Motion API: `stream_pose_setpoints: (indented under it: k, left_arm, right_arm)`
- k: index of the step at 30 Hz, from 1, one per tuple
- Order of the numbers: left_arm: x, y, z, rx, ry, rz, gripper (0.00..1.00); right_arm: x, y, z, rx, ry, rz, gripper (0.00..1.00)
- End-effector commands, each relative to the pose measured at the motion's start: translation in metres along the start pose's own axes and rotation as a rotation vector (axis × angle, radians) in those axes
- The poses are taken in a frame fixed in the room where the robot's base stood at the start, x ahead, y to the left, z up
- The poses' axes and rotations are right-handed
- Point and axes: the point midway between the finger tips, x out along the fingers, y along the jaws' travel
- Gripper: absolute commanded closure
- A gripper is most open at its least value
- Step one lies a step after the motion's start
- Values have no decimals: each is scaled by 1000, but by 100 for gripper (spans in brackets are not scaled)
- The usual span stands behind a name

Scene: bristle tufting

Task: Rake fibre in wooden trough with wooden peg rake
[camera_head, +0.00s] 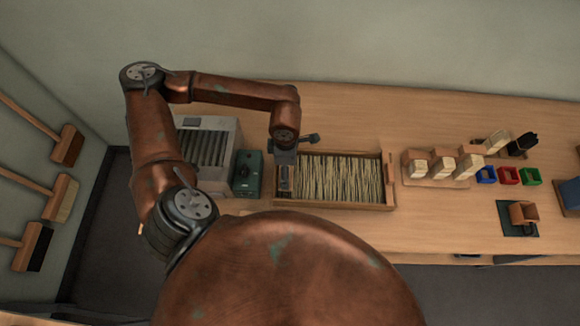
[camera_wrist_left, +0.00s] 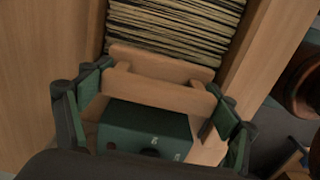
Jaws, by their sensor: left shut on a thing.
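The wooden trough (camera_head: 343,206) stands on the bench with pale straw-like fibre (camera_head: 335,178) lying in strands across it. The fibre also shows at the top of the left wrist view (camera_wrist_left: 180,22). My left gripper (camera_head: 285,172) is at the trough's left end. In the left wrist view its green-padded fingers (camera_wrist_left: 160,88) are shut on a wooden piece, apparently the peg rake (camera_wrist_left: 150,88), which spans between them. The rake's pegs are hidden, so I cannot tell whether they touch the fibre. My right gripper is not in view.
A green box (camera_head: 247,174) and a grey slatted unit (camera_head: 208,148) stand left of the trough. To its right are wooden blocks with bristles (camera_head: 440,166) and small blue, red and green bins (camera_head: 508,175). Brushes (camera_head: 62,198) hang on the left wall.

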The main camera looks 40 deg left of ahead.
Motion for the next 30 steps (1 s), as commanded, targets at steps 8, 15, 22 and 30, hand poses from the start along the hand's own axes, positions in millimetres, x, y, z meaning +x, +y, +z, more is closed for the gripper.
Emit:
stream_pose_setpoints:
  k: [8,15,22,30]
  left_arm:
    - [1,0,10,0,-2,0,46]
    - [1,0,32,0,-1,0,46]
    - [0,0,36,-1,0,0,46]
    - [0,1,25,-3,2,1,46]
  right_arm:
    - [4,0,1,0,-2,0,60]
    - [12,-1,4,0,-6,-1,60]
    - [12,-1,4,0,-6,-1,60]
    - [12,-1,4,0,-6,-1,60]
